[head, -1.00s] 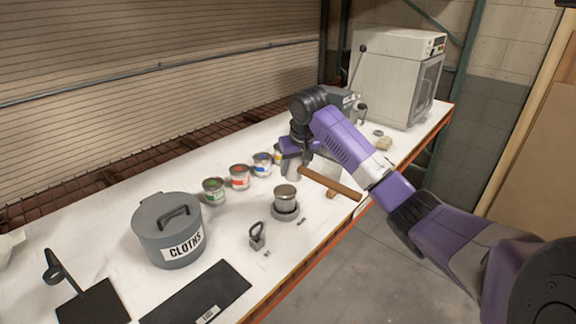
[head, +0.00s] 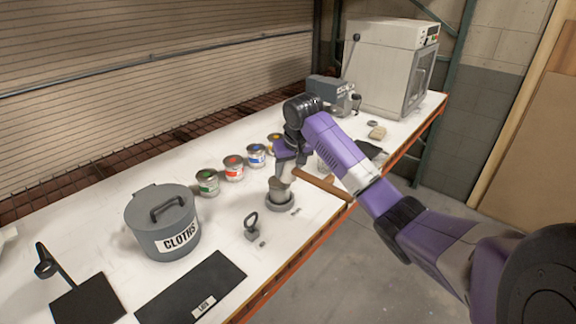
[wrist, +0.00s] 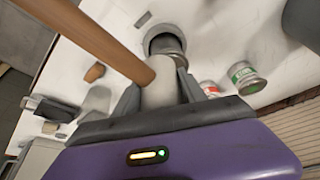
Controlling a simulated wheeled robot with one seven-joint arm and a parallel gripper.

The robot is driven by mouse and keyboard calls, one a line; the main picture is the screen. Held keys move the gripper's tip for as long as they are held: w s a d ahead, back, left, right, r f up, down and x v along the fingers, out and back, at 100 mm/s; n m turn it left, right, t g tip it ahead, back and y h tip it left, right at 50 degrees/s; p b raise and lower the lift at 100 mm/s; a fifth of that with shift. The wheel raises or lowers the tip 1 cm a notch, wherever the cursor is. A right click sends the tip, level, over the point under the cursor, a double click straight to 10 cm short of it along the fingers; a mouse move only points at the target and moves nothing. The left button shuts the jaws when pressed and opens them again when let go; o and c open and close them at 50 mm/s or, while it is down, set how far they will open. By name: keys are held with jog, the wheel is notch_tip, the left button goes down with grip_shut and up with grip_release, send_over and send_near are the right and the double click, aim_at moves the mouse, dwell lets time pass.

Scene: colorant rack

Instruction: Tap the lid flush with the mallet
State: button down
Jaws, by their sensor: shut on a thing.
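The mallet has a brown wooden handle (head: 322,185) and a pale head (wrist: 160,92). My gripper (wrist: 160,98) is shut on the mallet's head, one finger on each side, and the handle sticks out to the right in the head view. A small metal can (head: 279,194) stands upright in a round grey holder (head: 280,205) on the bench. The mallet's head is over or right beside the can's top; I cannot tell if they touch. The can also shows in the wrist view (wrist: 166,46). Its lid is mostly hidden behind the mallet, so its seating is unclear.
Labelled paint cans (head: 233,169) stand in a row behind the can. A grey CLOTHS bin (head: 163,225), a small ring-handled item (head: 252,227) and a black LIDS mat (head: 190,290) lie to the left. A white oven (head: 388,65) stands at the far end.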

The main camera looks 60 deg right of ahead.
dwell(0.3)
notch_tip(320, 180, down, 3)
jog(key=shift+r+b, duration=0.1)
jog(key=shift+b, duration=0.35)
notch_tip(320, 180, up, 4)
jog(key=p, duration=0.3)
jog(key=shift+f, duration=0.2)
jog(key=shift+r, duration=0.85)
jog(key=shift+f, duration=0.1)
